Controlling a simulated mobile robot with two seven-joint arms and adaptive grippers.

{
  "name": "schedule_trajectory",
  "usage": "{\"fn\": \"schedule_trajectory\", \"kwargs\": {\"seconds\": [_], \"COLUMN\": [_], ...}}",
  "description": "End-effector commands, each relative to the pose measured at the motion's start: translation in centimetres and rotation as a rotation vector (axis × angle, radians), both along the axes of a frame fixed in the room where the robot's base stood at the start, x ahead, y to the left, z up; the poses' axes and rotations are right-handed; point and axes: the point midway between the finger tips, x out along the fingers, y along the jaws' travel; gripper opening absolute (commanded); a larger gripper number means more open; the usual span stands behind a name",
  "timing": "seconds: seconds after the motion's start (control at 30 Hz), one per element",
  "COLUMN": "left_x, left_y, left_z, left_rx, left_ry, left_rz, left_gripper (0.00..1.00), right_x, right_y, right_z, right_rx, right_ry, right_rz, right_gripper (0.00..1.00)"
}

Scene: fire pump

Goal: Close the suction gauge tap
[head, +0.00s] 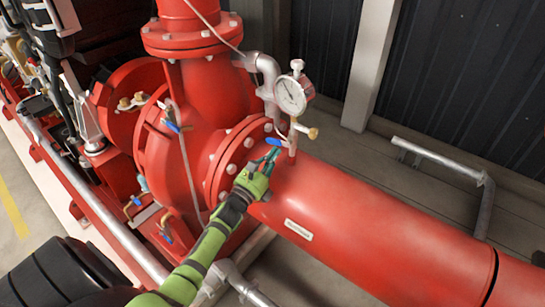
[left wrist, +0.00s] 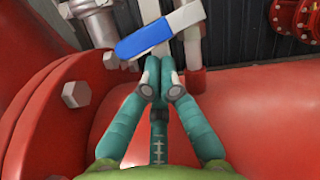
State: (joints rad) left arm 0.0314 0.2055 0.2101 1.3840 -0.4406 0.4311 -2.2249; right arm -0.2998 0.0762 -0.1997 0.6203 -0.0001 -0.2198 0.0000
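The suction gauge tap has a blue lever (head: 276,142), on the short pipe below the pressure gauge (head: 291,96) on the red suction pipe (head: 350,215). In the left wrist view the blue lever (left wrist: 145,38) slants across, its bare metal end (left wrist: 187,15) at the upper right. My left gripper (head: 270,158) is just beside the lever. Its teal fingers (left wrist: 160,65) are drawn together with nothing seen between them, their tips just below the lever in that view. I cannot tell whether they touch it. My right gripper is not in view.
A bolted red flange (head: 232,155) stands close to the left of my gripper. A small brass fitting (head: 312,133) sticks out below the gauge. Other blue-handled valves (head: 172,126) are on the pump at the left. A grey pipe rail (head: 437,158) stands at the right.

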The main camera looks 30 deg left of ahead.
Motion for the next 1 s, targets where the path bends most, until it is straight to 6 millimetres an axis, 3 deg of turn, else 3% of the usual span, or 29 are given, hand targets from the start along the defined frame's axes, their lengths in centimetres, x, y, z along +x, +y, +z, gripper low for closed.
{"fn": "schedule_trajectory", "kwargs": {"seconds": [0.2,0.43,0.57,1.0], "left_x": [0.0,0.0,0.1,0.1], "left_y": [0.9,0.9,1.2,1.2], "left_z": [0.1,0.7,0.6,1.1], "left_rx": [0.188,0.187,0.261,0.287], "left_ry": [-0.017,-0.015,-0.023,-0.023], "left_rz": [0.000,0.000,0.001,0.001], "left_gripper": [0.00,0.00,0.00,0.00], "right_x": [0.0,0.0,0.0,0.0], "right_y": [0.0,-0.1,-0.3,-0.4], "right_z": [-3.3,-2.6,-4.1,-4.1], "right_rx": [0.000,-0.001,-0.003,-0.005], "right_ry": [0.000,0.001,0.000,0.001], "right_rz": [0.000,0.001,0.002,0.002], "right_gripper": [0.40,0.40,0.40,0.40]}}
